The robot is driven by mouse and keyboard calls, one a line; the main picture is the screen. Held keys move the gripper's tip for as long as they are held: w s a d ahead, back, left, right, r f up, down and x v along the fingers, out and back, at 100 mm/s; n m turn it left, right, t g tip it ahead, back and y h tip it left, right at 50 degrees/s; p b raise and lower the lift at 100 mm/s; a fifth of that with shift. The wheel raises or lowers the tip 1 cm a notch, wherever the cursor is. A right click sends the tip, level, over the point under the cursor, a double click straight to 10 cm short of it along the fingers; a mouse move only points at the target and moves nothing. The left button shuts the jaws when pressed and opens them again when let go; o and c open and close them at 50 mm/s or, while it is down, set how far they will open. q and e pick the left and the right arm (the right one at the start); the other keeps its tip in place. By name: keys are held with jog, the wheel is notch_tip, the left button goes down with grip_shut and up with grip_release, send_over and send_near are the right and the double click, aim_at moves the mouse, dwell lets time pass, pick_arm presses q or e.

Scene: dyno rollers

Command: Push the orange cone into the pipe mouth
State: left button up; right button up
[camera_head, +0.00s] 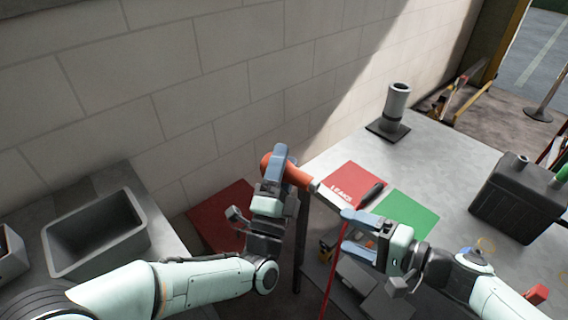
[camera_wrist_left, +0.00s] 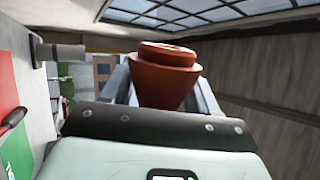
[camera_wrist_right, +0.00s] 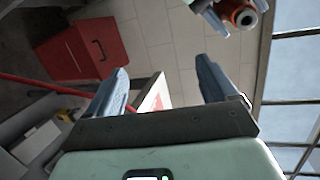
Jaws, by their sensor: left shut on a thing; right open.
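The orange cone (camera_head: 298,175) is held by my left gripper (camera_head: 275,172) above the gap between the two tables. My right gripper (camera_head: 352,231) is open and empty near that table's left edge.
A red panel (camera_head: 350,183) and a green panel (camera_head: 411,214) lie on the right table, with a dark-handled tool (camera_head: 371,194) by them. A black canister (camera_head: 512,200) stands at right. A grey bin (camera_head: 95,240) is on the left table. A block wall runs behind.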

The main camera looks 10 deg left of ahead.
aim_at(311, 184)
notch_tip(311, 184, up, 10)
jog(key=s+n+y, duration=0.2)
jog(key=y, duration=0.1)
jog(key=shift+m+t, duration=0.3)
jog(key=x, duration=1)
jog(key=shift+w+f, duration=0.25)
jog(key=shift+f, duration=0.05)
grip_shut()
pick_arm(q)
jog(key=o, duration=1.2)
jog(key=shift+c, duration=0.2)
jog(key=v, duration=0.8)
